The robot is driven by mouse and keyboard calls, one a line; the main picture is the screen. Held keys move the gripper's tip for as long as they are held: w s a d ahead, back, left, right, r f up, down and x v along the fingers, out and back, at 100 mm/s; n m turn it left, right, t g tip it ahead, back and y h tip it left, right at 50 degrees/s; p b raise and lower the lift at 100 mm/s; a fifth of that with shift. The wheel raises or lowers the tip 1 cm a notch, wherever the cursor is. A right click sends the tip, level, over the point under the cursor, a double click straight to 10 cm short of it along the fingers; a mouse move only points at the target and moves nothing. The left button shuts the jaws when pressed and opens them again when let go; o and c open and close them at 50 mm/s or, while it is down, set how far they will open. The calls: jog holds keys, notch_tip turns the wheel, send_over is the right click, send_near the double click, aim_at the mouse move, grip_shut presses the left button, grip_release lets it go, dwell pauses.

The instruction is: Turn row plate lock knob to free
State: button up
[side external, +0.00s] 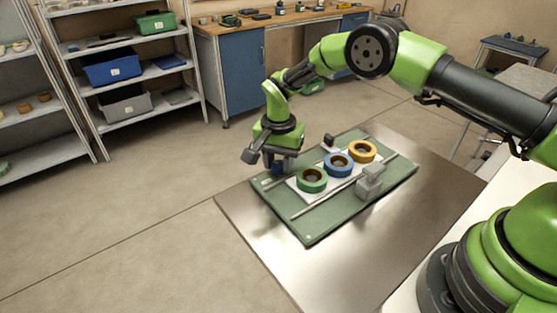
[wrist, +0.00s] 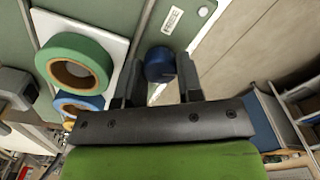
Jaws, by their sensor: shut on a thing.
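The lock knob is a small dark blue round knob (wrist: 159,66) at the edge of the green board (wrist: 232,10). In the side view it shows only partly, as blue under my gripper (side external: 277,164). In the wrist view the two fingers of my gripper (wrist: 160,72) stand on either side of the knob and are shut on it. The white row plate (side external: 296,184) lies on the green board and carries a green reel (side external: 312,187), a blue reel (side external: 350,166) and a yellow reel (side external: 374,151). I cannot tell which way the knob is turned.
A grey block (side external: 369,184) stands on the board's near side, by a long thin rail (side external: 325,199). A small black block (side external: 328,140) stands at the far side. The metal table (side external: 400,222) is bare around the board. Shelves and a workbench are farther back.

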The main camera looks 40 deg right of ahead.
aim_at(279, 164)
jog(key=n, duration=0.6)
jog(key=shift+n, duration=0.4)
jog(key=n, duration=0.3)
jog(key=shift+n, duration=2.2)
jog(key=o, duration=0.9)
notch_tip(279, 164, up, 10)
jog(key=shift+f, duration=0.1)
